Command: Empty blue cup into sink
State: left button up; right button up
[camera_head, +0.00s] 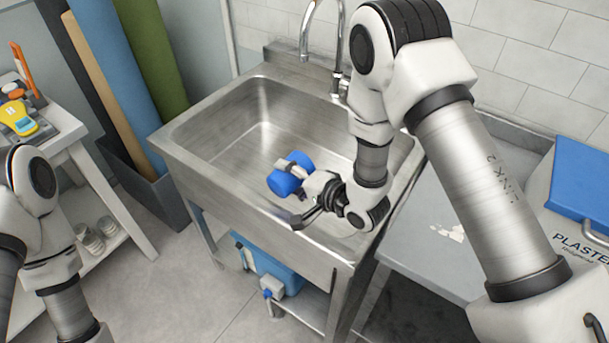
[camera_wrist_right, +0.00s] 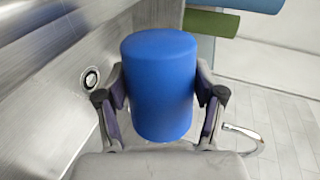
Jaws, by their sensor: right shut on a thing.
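The blue cup (camera_head: 285,184) is in my right gripper (camera_head: 293,172), held over the steel sink (camera_head: 225,182). The gripper is shut around the cup's middle, with part of the cup showing on either side. The cup is tipped well over, roughly on its side. In the right wrist view the cup (camera_wrist_right: 160,85) sits between the two fingers, with a smooth closed end showing; its mouth and contents are hidden. The sink drain (camera_wrist_right: 91,78) shows to the left of the cup there. My left arm is at the left edge, its gripper out of view.
The tap (camera_head: 306,30) rises behind the sink. A side table (camera_head: 80,128) with small items stands at the left, with tall rolls (camera_head: 112,70) behind it. A grey bin with a blue lid (camera_head: 585,180) is at the right. A blue container (camera_head: 270,265) sits below the sink.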

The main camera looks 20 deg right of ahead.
jog(key=shift+s+a, duration=0.1)
jog(key=shift+a, duration=0.05)
jog(key=shift+f+m, duration=0.2)
jog(key=shift+m, duration=0.2)
jog(key=shift+r+y+p, duration=0.2)
jog(key=shift+y+p, duration=0.1)
jog(key=shift+p, duration=0.15)
